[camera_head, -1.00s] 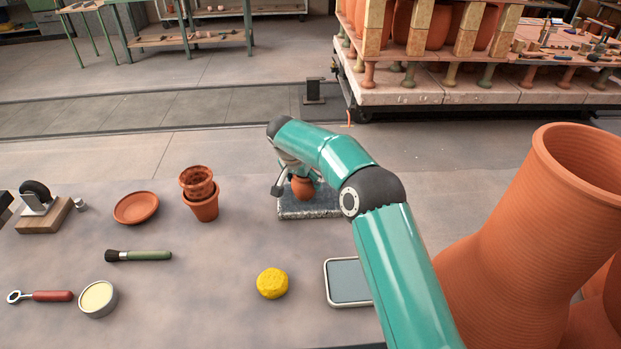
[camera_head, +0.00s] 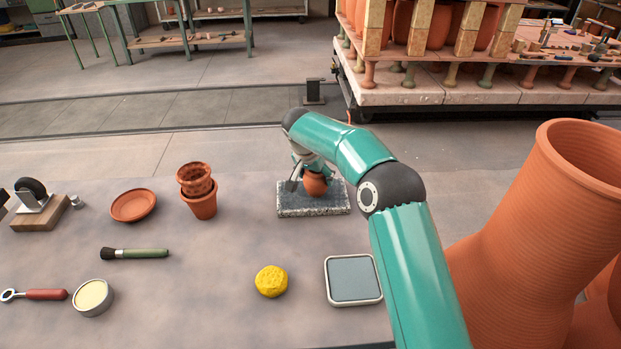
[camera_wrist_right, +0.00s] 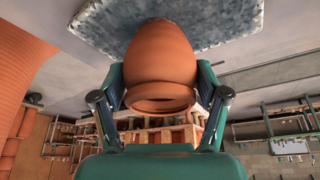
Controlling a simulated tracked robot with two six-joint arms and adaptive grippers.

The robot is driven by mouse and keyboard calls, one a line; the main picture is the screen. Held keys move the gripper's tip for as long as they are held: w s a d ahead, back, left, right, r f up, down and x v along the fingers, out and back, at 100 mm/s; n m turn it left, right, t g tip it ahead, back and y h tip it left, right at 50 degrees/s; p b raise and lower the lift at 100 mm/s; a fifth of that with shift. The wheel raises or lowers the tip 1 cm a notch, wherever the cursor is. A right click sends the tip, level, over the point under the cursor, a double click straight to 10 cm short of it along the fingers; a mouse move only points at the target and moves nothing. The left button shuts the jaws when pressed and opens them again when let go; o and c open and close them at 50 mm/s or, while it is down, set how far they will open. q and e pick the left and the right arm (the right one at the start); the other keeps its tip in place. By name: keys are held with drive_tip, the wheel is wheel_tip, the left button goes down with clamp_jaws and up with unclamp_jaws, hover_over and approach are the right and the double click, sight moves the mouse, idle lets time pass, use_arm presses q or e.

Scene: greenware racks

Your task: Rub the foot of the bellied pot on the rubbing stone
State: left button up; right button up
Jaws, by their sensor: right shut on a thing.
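The bellied pot (camera_head: 315,184) is a small orange-brown clay pot at the rubbing stone (camera_head: 313,210), a grey speckled slab on the table. My right gripper (camera_head: 306,174) is shut on the pot, and my arm hides part of both. In the right wrist view the two fingers (camera_wrist_right: 160,92) grip the pot (camera_wrist_right: 160,60) from either side, near its open rim. Its foot end points at the stone (camera_wrist_right: 215,22); whether it touches is hard to tell. My left gripper is not in view.
A grey pad in a pale frame (camera_head: 353,280) and a yellow sponge (camera_head: 271,281) lie in front of the stone. Stacked flowerpots (camera_head: 203,205), a saucer (camera_head: 134,205) and a brush (camera_head: 135,254) lie left. Tall clay pipes (camera_head: 530,230) stand close on the right.

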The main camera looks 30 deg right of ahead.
drive_tip(key=shift+s+d+f+b, duration=0.1)
drive_tip(key=shift+s+d+b, duration=0.3)
drive_tip(key=shift+d, duration=0.45)
drive_tip(key=shift+w+a+p, duration=0.4)
drive_tip(key=shift+a, duration=0.5)
drive_tip(key=shift+w+a+p, duration=0.35)
drive_tip(key=shift+w+a, duration=0.1)
drive_tip(key=shift+a, duration=0.5)
drive_tip(key=shift+w+a+p, duration=0.4)
drive_tip(key=shift+a, duration=0.5)
wheel_tip(320, 180, up, 7)
drive_tip(key=p, duration=0.5)
